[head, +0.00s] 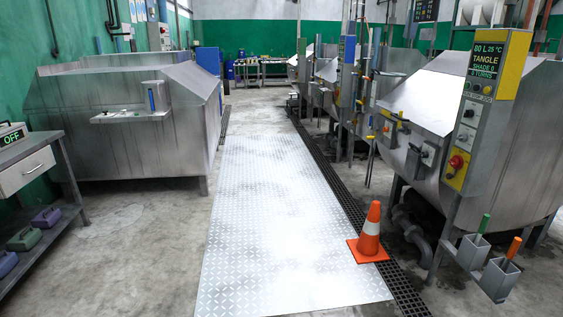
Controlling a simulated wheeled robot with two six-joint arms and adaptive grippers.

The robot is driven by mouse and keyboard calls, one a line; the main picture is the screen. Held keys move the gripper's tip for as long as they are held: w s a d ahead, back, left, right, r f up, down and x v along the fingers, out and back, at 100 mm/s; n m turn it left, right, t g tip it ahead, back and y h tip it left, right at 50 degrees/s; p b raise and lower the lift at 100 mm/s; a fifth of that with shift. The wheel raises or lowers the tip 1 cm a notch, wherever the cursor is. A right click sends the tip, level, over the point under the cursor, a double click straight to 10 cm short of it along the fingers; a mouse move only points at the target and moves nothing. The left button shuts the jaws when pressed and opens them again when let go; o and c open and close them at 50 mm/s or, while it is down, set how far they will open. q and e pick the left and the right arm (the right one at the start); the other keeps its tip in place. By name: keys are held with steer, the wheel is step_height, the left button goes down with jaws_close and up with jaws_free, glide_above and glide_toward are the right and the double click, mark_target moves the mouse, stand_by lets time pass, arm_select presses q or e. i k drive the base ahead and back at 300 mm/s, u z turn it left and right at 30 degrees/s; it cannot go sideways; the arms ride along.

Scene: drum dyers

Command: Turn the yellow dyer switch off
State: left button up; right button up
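The near dyer (425,98) is a large grey metal drum machine at the right. Low on the panel is a yellow plate (452,178) with a red rotary knob (456,162), which looks like the switch. The knob's setting is too small to read. Neither of my grippers shows in the head view.
An orange traffic cone (370,232) stands on the metal walkway (280,240) before the dyer. Two grey holders with green (483,226) and orange (514,247) handles jut out at lower right. A blue-panelled machine (346,72) stands farther back. The walkway left of the cone is clear.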

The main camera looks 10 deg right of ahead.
mark_target(456, 162)
steer(key=z, duration=0.2)
steer(key=i, duration=1.45)
steer(key=z, duration=0.85)
steer(key=i, duration=1.05)
steer(key=z, duration=1.45)
steer(key=i, duration=1.05)
steer(key=z, duration=0.65)
